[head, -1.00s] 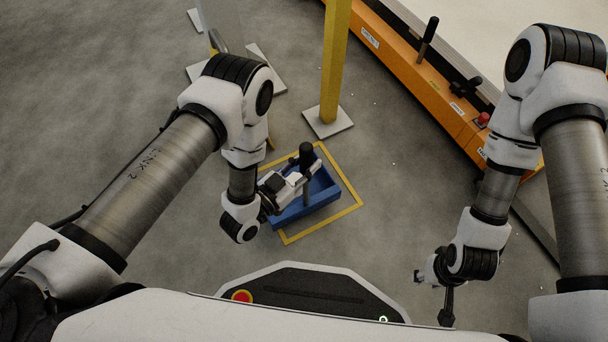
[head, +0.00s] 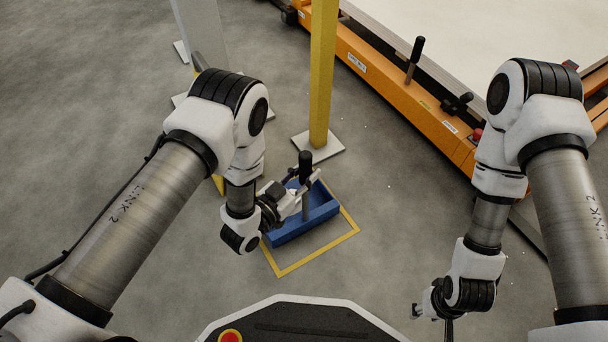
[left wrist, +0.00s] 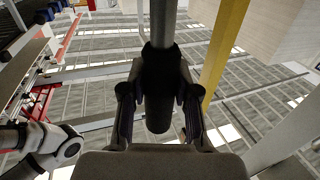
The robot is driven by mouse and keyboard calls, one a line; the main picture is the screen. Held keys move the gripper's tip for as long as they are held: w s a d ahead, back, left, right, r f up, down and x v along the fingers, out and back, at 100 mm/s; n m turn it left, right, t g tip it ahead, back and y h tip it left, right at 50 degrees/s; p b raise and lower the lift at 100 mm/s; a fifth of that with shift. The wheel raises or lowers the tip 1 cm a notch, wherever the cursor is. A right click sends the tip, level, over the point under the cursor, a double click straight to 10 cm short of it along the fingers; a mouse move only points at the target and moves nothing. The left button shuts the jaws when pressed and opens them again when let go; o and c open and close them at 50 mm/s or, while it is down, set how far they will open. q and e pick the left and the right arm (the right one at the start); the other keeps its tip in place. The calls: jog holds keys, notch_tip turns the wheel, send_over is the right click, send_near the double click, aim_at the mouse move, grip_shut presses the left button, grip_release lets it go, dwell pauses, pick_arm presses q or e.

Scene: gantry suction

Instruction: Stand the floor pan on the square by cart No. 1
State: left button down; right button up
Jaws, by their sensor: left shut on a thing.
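The floor pan (head: 322,214) is a blue open tray with an upright post and a black grip (head: 305,165). It is over the far part of the yellow-outlined square (head: 315,255), whose near part shows bare floor. I cannot tell whether the pan touches the floor. My left gripper (head: 308,187) is shut on the pan's handle post; in the left wrist view the black grip (left wrist: 158,95) sits between the fingers. My right gripper (head: 428,312) is at the lower right, away from the pan; its fingers are too small to read. The orange cart (head: 390,85) stands at the upper right.
A yellow post (head: 323,80) on a pale base plate (head: 318,147) stands just beyond the square. A grey post (head: 200,45) stands to its left. The cart carries an upright lever (head: 413,60). Floor between square and cart is clear.

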pick_arm(q)
jog(key=shift+f, duration=0.75)
jog(key=shift+r, duration=0.2)
jog(key=c, duration=0.9)
grip_release()
pick_arm(e)
jog(key=shift+f, duration=0.5)
pick_arm(q)
jog(key=shift+o, duration=0.2)
jog(key=shift+s+a, duration=0.1)
jog(key=p+v, duration=0.1)
jog(key=v, duration=0.1)
jog(key=p+v, duration=0.1)
jog(key=v, duration=0.1)
jog(key=r+p+v, duration=0.1)
jog(key=p+v, duration=0.1)
jog(key=shift+s+a, duration=0.1)
jog(key=shift+a, duration=0.05)
jog(key=shift+f+p+v, duration=0.2)
jog(key=shift+p+v, duration=0.7)
jog(key=shift+p, duration=0.55)
jog(key=shift+f+p+v, duration=0.2)
jog(key=shift+p+v, duration=0.75)
jog(key=shift+p, duration=0.55)
jog(key=shift+f+p+v, duration=0.2)
jog(key=shift+p+v, duration=0.7)
jog(key=shift+p, duration=0.55)
pick_arm(e)
notch_tip(320, 180, up, 13)
jog(key=shift+f, duration=0.15)
